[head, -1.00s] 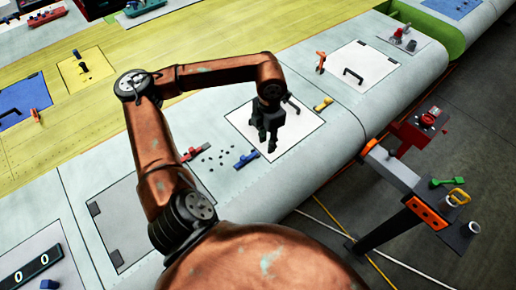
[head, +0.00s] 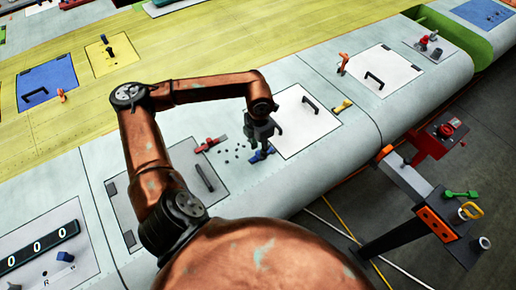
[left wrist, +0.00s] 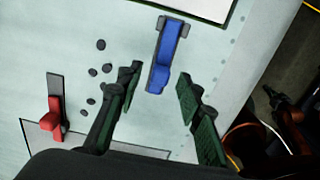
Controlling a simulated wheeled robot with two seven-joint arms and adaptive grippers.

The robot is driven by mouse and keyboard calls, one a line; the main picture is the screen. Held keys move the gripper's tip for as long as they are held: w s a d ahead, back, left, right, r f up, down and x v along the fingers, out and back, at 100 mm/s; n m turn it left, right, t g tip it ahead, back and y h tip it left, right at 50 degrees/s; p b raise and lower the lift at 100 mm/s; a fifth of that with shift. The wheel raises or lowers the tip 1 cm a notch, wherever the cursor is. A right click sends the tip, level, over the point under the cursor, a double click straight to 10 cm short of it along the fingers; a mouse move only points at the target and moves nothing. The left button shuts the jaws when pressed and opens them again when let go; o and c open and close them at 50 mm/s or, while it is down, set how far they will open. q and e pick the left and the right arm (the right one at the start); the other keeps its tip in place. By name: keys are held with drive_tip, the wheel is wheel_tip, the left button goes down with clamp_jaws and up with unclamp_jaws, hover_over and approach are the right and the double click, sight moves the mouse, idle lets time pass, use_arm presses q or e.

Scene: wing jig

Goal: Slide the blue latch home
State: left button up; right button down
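The blue latch (left wrist: 168,52) sits on a dark base on the pale wing surface, next to the edge of a white panel. In the head view the blue latch (head: 257,156) shows partly behind my left gripper (head: 260,140). In the left wrist view my left gripper (left wrist: 158,98) is open and empty, its two fingers apart. The latch's near end lies ahead of and between the fingertips; I cannot tell whether they touch it. My right gripper is not in view.
A red latch (left wrist: 52,118) sits to the left, with several dark round spots between it and the blue latch. A white panel with a black handle (head: 310,104) and a yellow latch (head: 342,106) lie beyond. A red stand (head: 437,140) stands off the wing's right edge.

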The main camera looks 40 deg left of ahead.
use_arm(q)
drive_tip(key=shift+f, duration=0.25)
clamp_jaws()
idle(0.3)
